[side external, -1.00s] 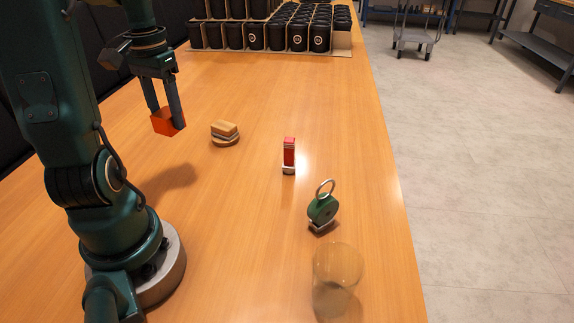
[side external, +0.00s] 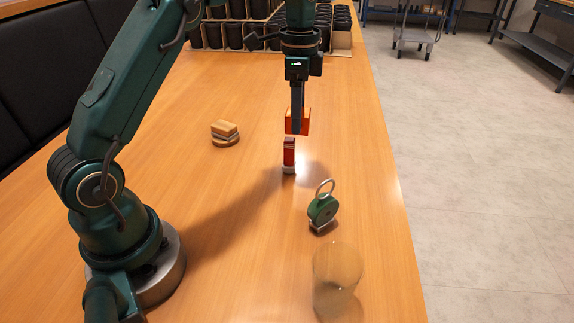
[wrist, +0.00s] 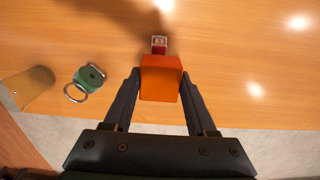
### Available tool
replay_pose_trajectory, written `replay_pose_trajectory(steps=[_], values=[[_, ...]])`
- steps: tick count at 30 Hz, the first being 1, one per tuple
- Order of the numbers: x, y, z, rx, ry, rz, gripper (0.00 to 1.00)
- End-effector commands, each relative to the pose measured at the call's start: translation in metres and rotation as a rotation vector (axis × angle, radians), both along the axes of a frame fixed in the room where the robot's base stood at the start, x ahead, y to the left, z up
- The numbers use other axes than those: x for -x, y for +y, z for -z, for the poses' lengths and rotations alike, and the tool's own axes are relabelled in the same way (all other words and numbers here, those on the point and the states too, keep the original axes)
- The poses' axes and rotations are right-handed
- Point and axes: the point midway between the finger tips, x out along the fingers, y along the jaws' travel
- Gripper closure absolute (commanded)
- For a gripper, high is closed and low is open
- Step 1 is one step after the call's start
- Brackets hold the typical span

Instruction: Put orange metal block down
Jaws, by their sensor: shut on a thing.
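The orange metal block (side external: 304,122) is held between the fingers of my gripper (side external: 297,125), up in the air. My gripper is shut on it. In the side external view the block appears just above and behind the red item (side external: 289,153) on its small stand; I cannot tell the exact gap. In the wrist view the orange block (wrist: 161,78) sits between the two dark fingertips (wrist: 160,85), and the red item (wrist: 159,43) shows just beyond it, partly hidden.
A green round tool with a metal ring (side external: 322,207) and a clear glass (side external: 337,280) stand toward the front right. A stacked wooden piece (side external: 225,133) lies left. Black cups (side external: 275,38) fill a tray at the back. The wooden table (side external: 235,200) is otherwise largely clear.

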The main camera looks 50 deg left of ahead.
Motion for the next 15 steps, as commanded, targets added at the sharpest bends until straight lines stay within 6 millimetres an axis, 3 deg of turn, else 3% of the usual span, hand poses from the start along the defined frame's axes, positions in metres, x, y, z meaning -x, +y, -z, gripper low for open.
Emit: replay_pose_trajectory(steps=[12,15], values=[[-0.032,-0.08,0.051,0.0,0.0,0.008,1.0],[-0.038,-0.093,0.06,0.0,-0.001,0.004,1.0]])
